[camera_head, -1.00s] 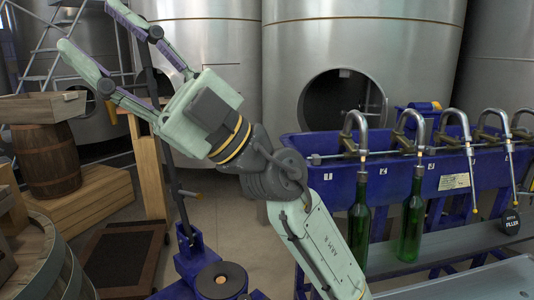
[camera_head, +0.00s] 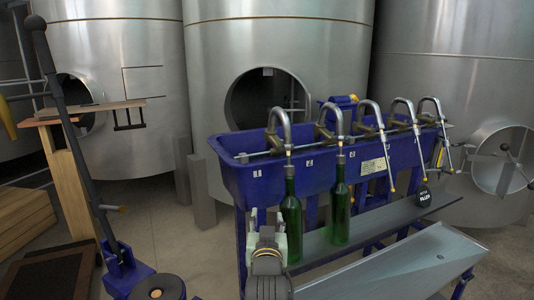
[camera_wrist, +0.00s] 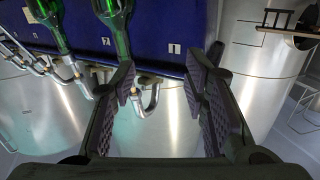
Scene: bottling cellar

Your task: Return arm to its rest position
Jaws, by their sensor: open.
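My gripper (camera_head: 266,222) is low in the middle of the head view, seen from behind, in front of the blue filler and just left of a green bottle (camera_head: 291,222). In the wrist view its two dark padded fingers (camera_wrist: 168,95) stand wide apart with nothing between them. The wrist picture is upside down. It shows the blue trough (camera_wrist: 160,45), two green bottles and metal spouts beyond the fingers. My arm's links run out of the bottom of the head view.
A second green bottle (camera_head: 339,212) hangs under the neighbouring spout. A sloped grey tray (camera_head: 400,265) lies at front right. A black lever (camera_head: 75,130) on a blue base rises at left. Steel tanks (camera_head: 280,50) stand behind. Open floor (camera_head: 180,225) lies left of the filler.

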